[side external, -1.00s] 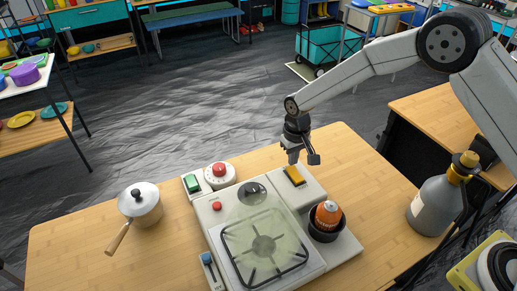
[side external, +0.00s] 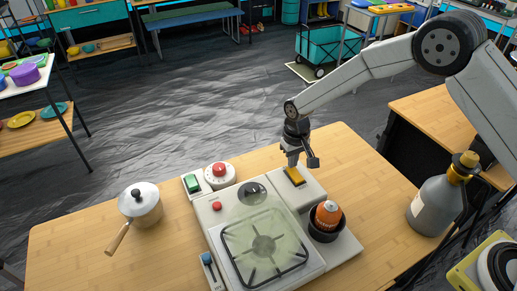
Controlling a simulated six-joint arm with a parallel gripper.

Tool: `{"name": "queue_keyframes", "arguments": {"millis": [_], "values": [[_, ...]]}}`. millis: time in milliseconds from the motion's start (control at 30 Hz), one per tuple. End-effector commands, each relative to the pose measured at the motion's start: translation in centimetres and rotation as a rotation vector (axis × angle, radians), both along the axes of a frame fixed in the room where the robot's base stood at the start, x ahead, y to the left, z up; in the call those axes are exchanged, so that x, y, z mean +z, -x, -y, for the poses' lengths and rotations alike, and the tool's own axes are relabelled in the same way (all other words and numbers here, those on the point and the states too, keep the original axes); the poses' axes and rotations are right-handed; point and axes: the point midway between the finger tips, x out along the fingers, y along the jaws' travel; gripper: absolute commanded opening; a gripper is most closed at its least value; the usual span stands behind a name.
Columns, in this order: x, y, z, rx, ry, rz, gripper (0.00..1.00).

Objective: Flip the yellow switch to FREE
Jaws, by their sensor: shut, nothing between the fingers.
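The yellow switch (side external: 296,177) sits on a pale panel (side external: 312,187) at the back right of the stove unit. It looks like a rocker, and any FREE lettering is too small to read. My gripper (side external: 292,165) points down at the far end of the switch, its fingers shut and empty. The fingertips are at or just above the switch; I cannot tell whether they touch it. They hide part of its far edge.
The stove (side external: 265,245) has a clear cover over its burner grate. An orange canister (side external: 327,214) stands in a dark holder close by. A green switch (side external: 191,183), a red knob (side external: 219,170) and a lidded pot (side external: 140,204) are left. A grey bottle (side external: 435,205) stands right.

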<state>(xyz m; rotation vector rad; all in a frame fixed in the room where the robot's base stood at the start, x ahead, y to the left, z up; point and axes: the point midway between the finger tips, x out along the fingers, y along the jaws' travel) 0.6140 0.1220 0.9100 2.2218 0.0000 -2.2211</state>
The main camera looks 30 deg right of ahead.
Motion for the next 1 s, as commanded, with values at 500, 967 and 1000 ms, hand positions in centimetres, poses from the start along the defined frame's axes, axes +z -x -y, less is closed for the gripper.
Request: {"name": "queue_keyframes", "arguments": {"millis": [500,967,1000], "values": [[-0.6,0.0,0.0,0.0,0.0,-0.001,0.0],[-1.1,0.0,0.0,0.0,0.0,-0.001,0.0],[-1.1,0.0,0.0,0.0,0.0,-0.001,0.0]]}}
